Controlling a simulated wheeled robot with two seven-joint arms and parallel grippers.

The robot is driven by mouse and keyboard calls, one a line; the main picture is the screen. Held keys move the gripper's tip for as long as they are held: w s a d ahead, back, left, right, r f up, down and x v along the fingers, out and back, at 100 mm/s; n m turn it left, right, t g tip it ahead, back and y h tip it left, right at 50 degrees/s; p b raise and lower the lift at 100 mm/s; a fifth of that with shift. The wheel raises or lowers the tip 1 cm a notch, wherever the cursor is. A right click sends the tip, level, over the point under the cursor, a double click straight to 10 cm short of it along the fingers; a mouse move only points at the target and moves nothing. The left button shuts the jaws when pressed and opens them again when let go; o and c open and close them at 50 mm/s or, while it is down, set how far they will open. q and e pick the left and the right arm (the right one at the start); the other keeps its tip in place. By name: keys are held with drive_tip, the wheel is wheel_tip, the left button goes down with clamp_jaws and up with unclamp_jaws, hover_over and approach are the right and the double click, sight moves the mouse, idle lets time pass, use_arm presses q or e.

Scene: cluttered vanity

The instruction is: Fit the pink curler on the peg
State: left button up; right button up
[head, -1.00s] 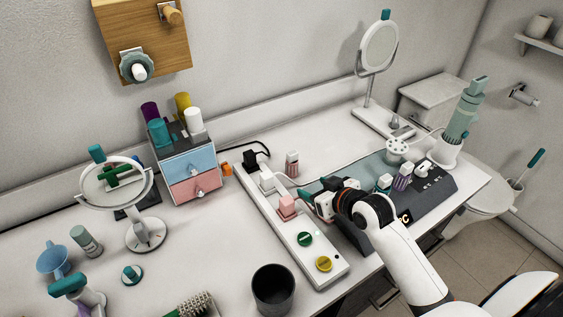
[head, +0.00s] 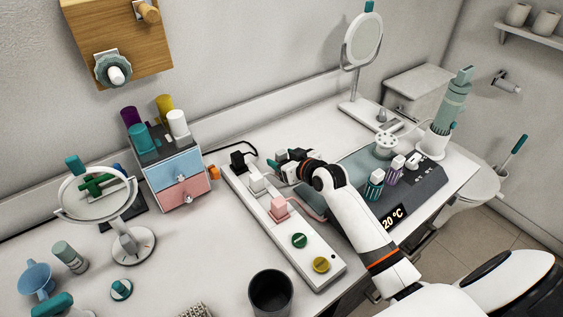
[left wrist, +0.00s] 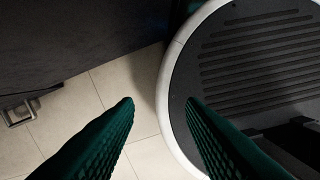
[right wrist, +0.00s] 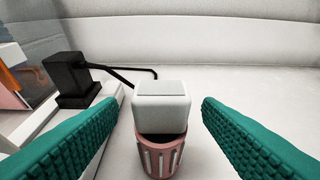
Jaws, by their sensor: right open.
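The pink curler (right wrist: 160,156) stands upright in the right wrist view, slotted, with a white block-like top (right wrist: 160,107). My right gripper (right wrist: 163,115) is open, one teal finger on each side of the curler, with gaps between. In the head view my right gripper (head: 281,166) is behind the power strip, and the curler is mostly hidden by it. The grey heater (head: 420,186) shows "20 °C" and carries a teal curler (head: 374,186), a purple curler (head: 394,172) and a white-topped post. My left gripper (left wrist: 160,100) is open and empty above the floor.
A white power strip (head: 318,268) with plugs and a black adapter (right wrist: 72,80) lies left of the curler. A dark cup (head: 271,295), drawer box (head: 180,175) and round mirror (head: 133,243) stand left.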

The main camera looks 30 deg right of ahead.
sight(284, 158)
drive_tip(key=x, duration=0.3)
drive_tip(key=shift+w, duration=0.2)
drive_tip(key=c, duration=1.1)
